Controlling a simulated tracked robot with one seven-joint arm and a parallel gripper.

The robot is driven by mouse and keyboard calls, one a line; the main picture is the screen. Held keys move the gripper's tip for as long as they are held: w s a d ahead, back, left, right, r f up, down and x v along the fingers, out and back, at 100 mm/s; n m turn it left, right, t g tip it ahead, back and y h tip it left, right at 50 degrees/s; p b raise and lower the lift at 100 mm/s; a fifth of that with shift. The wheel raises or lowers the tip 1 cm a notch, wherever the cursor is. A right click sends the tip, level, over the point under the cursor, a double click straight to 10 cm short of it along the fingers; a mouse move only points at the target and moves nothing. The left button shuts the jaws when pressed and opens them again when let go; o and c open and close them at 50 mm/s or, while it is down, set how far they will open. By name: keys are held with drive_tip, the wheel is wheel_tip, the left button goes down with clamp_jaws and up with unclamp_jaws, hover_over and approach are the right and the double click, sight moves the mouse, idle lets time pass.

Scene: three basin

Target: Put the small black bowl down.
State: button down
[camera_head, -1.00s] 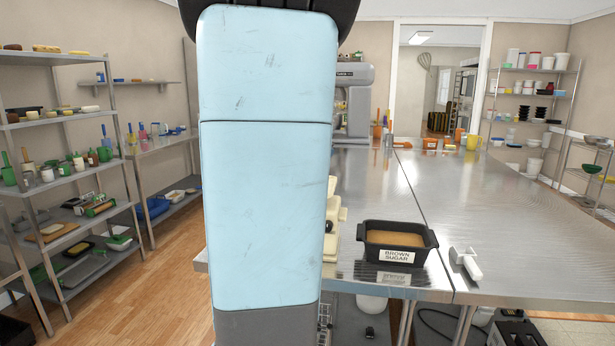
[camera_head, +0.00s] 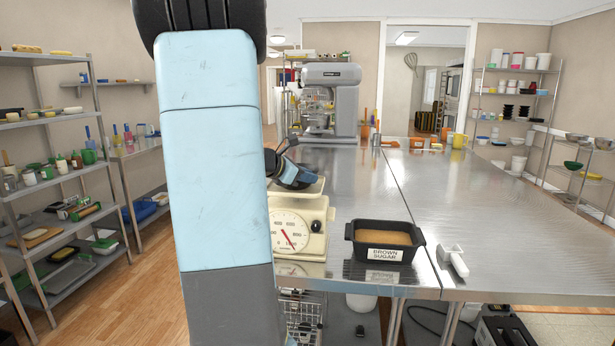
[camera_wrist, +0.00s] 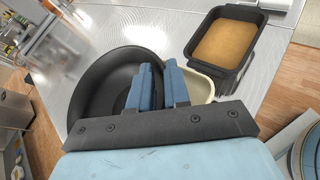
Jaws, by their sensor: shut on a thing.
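The small black bowl (camera_wrist: 108,78) fills the left middle of the wrist view, opening toward the camera. My gripper (camera_wrist: 158,75) is shut on the bowl's right side with its blue fingers. In the head view my gripper (camera_head: 294,174) is just above the cream weighing scale (camera_head: 298,222), at the table's near edge. A pale corner of the scale's top shows beyond the fingers in the wrist view (camera_wrist: 204,84). My arm hides most of the bowl in the head view, and I cannot tell if the bowl touches the scale.
A black tub labelled brown sugar (camera_head: 385,252) stands right of the scale, with a white scoop (camera_head: 454,260) further right. A grey mixer (camera_head: 335,100) stands at the back. The metal table (camera_head: 480,200) is clear at the middle right. Shelves (camera_head: 60,190) line the left.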

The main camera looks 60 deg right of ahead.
drive_tip(key=c, duration=1.1)
unclamp_jaws()
drive_tip(key=v, duration=1.2)
drive_tip(key=shift+s+a+f+m+t+y, duration=0.7)
drive_tip(key=shift+a+m+t+y, duration=1.25)
drive_tip(key=shift+a, duration=4.8)
drive_tip(key=shift+s+a+f+m+t+y, duration=0.6)
drive_tip(key=shift+a+m+t+y, duration=1.3)
drive_tip(key=shift+a, duration=4.9)
drive_tip(key=shift+s+a+f+m+t+y, duration=0.7)
drive_tip(key=shift+a+m+t+y, duration=1.25)
drive_tip(key=shift+a, duration=4.8)
drive_tip(key=shift+r+n+g+y, duration=0.1)
drive_tip(key=shift+n+g+y, duration=0.25)
drive_tip(key=shift+g, duration=0.25)
